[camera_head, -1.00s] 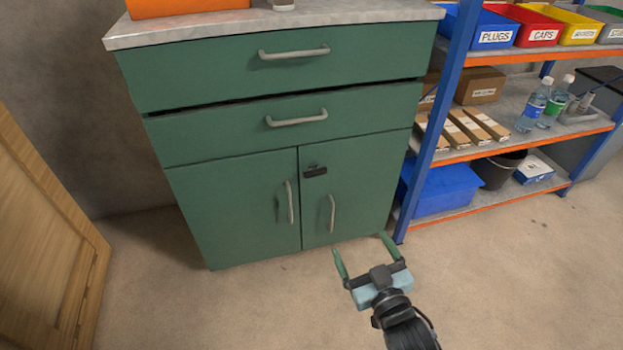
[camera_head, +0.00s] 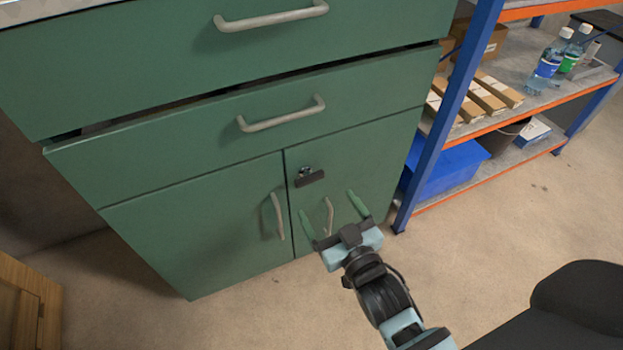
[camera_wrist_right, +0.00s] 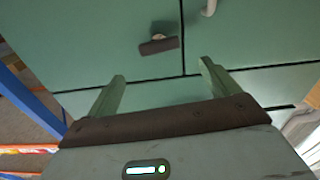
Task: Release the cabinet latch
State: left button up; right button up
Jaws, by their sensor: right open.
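The green cabinet (camera_head: 190,203) has two drawers above two doors. The small dark latch (camera_head: 309,177) is on the upper left corner of the right door, near the seam between the doors; it also shows in the right wrist view (camera_wrist_right: 158,46), ahead of the fingers. My right gripper (camera_head: 331,208) is open and empty, with green fingers, in front of the right door below the latch. The fingers show apart in the right wrist view (camera_wrist_right: 163,80), with the latch beyond them. I cannot tell their exact distance from the door. My left gripper is not in view.
The left door handle (camera_head: 278,215) and right door handle (camera_head: 328,215) are vertical bars below the latch. A blue-posted shelf (camera_head: 455,100) with boxes and bottles stands close at the right. The floor (camera_head: 500,215) in front of it is mostly clear.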

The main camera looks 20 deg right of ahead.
aim_at(311, 180)
jog(key=w+b, duration=0.2)
jog(key=w, duration=0.4)
jog(key=shift+w+a+f, duration=0.1)
jog(key=shift+w, duration=0.7)
jog(key=shift+c, duration=0.5)
jog(key=c, duration=0.9)
jog(key=shift+r+m+p, duration=0.2)
jog(key=shift+m+p, duration=0.35)
jog(key=shift+m, duration=0.05)
jog(key=shift+f, duration=0.15)
